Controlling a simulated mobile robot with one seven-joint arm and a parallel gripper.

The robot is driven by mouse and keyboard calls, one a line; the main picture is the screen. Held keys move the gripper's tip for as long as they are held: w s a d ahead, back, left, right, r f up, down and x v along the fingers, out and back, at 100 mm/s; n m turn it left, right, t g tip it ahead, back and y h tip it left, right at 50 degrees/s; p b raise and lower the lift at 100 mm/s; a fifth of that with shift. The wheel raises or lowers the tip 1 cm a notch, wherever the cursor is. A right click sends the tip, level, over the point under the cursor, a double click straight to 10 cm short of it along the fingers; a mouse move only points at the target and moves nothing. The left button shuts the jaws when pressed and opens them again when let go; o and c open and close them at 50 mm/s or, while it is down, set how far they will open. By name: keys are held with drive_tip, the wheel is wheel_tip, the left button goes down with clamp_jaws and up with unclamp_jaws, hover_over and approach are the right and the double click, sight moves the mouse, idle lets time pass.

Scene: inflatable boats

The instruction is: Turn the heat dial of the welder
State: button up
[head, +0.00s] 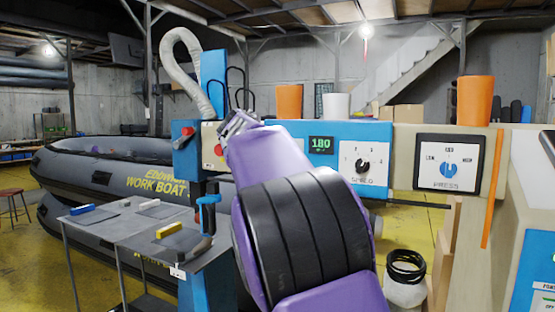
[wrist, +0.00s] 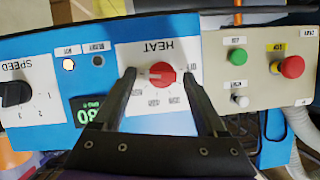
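The red heat dial (wrist: 162,75) sits on a white plate labelled HEAT (wrist: 153,50) on the welder's blue panel, upside down in the wrist view. Its pale pointer line lies roughly level in that view. My gripper (wrist: 158,71) is open, with one dark finger on each side of the dial and a visible gap on both sides. In the head view my gripper (head: 238,123) is at the welder (head: 212,75), and my purple arm hides the heat dial. A green display (head: 321,144) reads 180.
On the other side are a green button (wrist: 238,57) and a red button (wrist: 292,66). A press dial (head: 451,168), orange cups and a table (head: 135,222) with small blocks stand nearby.

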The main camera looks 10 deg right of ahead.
drive_tip(key=shift+r, duration=0.1)
drive_tip(key=v, duration=1.7)
drive_tip(key=shift+s+a+r, duration=0.1)
drive_tip(key=shift+s, duration=0.05)
